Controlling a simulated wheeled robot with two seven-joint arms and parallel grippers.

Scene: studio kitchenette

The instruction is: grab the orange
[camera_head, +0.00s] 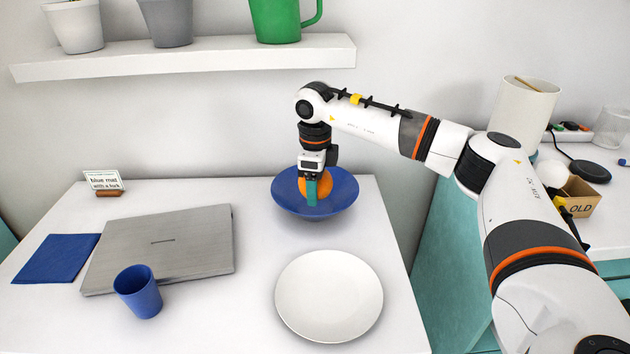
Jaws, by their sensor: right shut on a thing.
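The orange (326,183) is in the blue bowl (343,197) near the back right of the white table. My right gripper (312,190) points down over the bowl and is shut on the orange. Its teal finger covers part of the orange's front. I cannot tell whether the orange touches the bowl's bottom. My left gripper is not in view.
A white plate (329,296) lies in front of the bowl. A grey laptop (165,248), a blue cup (138,292), a blue mat (56,258) and a small sign (103,181) are on the left. A shelf (190,57) with pots and a green mug (277,20) hangs above.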

